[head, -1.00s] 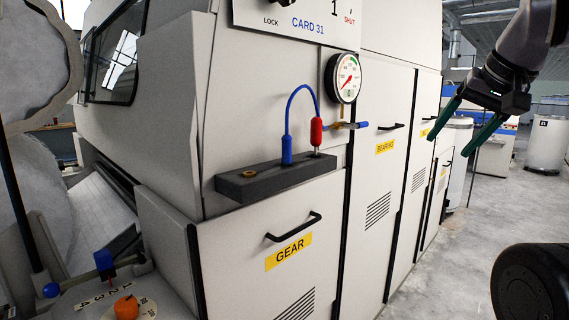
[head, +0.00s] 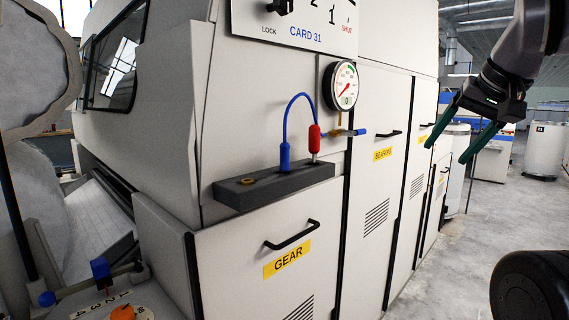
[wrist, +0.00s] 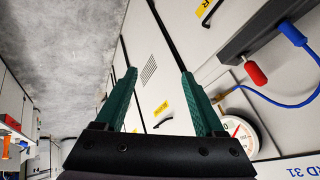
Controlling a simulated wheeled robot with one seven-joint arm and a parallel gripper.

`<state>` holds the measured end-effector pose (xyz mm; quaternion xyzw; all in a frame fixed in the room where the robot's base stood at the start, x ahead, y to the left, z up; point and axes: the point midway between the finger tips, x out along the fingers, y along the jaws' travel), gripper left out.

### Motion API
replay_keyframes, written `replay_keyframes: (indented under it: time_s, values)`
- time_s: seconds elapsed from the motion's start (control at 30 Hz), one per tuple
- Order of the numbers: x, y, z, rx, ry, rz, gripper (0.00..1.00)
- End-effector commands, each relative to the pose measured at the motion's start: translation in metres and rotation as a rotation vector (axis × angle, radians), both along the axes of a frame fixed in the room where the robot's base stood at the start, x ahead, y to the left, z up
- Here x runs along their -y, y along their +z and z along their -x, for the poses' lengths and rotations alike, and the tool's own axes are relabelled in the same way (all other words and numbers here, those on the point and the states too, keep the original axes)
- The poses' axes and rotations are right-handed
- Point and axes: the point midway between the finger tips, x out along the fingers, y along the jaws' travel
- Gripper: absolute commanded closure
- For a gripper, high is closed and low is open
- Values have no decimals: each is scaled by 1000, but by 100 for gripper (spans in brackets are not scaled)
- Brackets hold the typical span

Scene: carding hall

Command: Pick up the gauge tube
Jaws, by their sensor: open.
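The gauge tube (head: 300,97) is a thin blue hose. It arches from a blue plug (head: 285,158) on a dark ledge, passes behind a red plug (head: 314,139), and runs toward the brass fitting (head: 343,132) below the round gauge (head: 341,86). In the wrist view the tube (wrist: 273,101) curves between the blue plug (wrist: 291,33) and the gauge (wrist: 238,134), at the right. My gripper (head: 446,153) is open and empty, with green fingers, right of the gauge and apart from the tube. It also shows in the wrist view (wrist: 159,75).
The dark ledge (head: 230,194) juts from the machine, with a brass ring (head: 248,181) on it. Below it is the GEAR door handle (head: 292,236). A BEARING door handle (head: 389,132) sits to the right. Open floor (head: 450,260) lies right of the machine.

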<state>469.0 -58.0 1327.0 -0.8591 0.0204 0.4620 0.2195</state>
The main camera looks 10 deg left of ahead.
Motion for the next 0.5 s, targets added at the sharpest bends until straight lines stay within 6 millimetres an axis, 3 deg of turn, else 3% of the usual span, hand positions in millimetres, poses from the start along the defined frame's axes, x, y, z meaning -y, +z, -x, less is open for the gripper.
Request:
replay_keyframes:
  time_s: [0.37, 0.5]
  values:
    - [0, 0, 0, 0, 0, 0, 29]
    - [-3, 2, -3, -3, 24, 9, 35]
